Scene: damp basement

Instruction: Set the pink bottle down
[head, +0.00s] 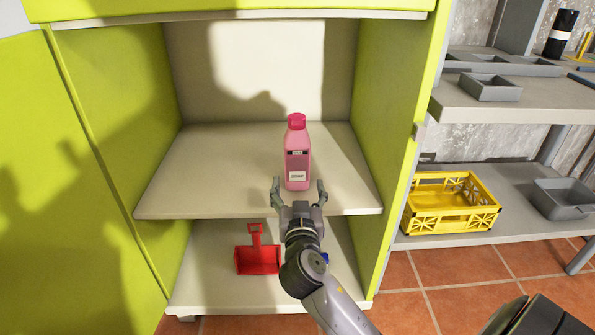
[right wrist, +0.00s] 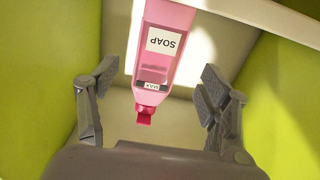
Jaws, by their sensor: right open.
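The pink bottle (head: 297,160) stands upright on the middle shelf (head: 220,180) of the green cabinet, near its front edge. Its label reads SOAP in the right wrist view, where the bottle (right wrist: 166,55) appears upside down between the fingers. My right gripper (head: 299,186) is open at the shelf's front edge, with one finger on each side of the bottle's lower part. In the right wrist view, gaps show between the bottle and both fingers of the gripper (right wrist: 157,85). My left gripper is not in view.
A red dustpan (head: 257,260) lies on the lower shelf, and a blue thing partly hidden by my arm is beside it. The cabinet's side walls flank the shelf. On the right, a rack holds a yellow crate (head: 450,203) and grey trays (head: 490,87). The middle shelf is otherwise clear.

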